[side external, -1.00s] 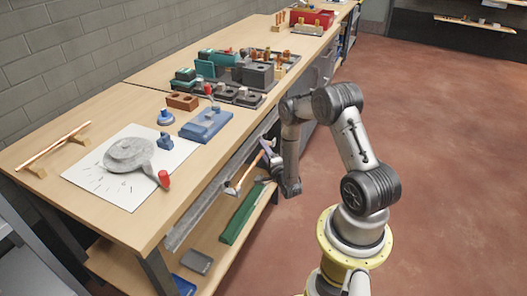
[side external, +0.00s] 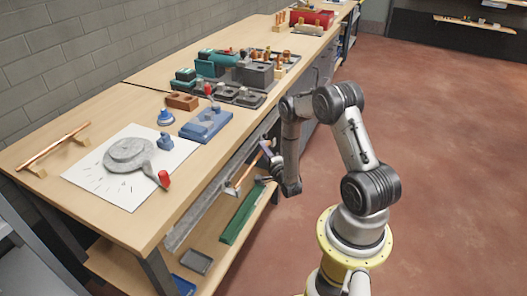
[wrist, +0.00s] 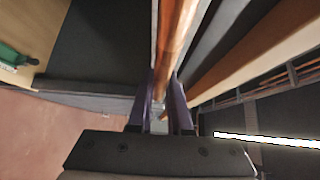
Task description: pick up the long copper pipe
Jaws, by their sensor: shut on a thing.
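In the side view, my gripper (side external: 271,156) is low beside the front edge of the workbench, above the lower shelf. In the wrist view, its two purple fingers (wrist: 160,108) are shut on a copper pipe (wrist: 176,35), which runs away between them to the top of the picture. In the side view this pipe (side external: 247,170) slants down to the left, close to a small wooden block (side external: 231,191). I cannot tell whether it touches the block. Another copper pipe (side external: 57,145) lies across two wooden rests on the bench top at the left.
The bench top (side external: 110,105) holds a white sheet with a grey round part, a blue block (side external: 206,124), a brown brick (side external: 182,101) and several machine parts farther back. A long green object (side external: 242,215) lies on the lower shelf. The floor at the right is clear.

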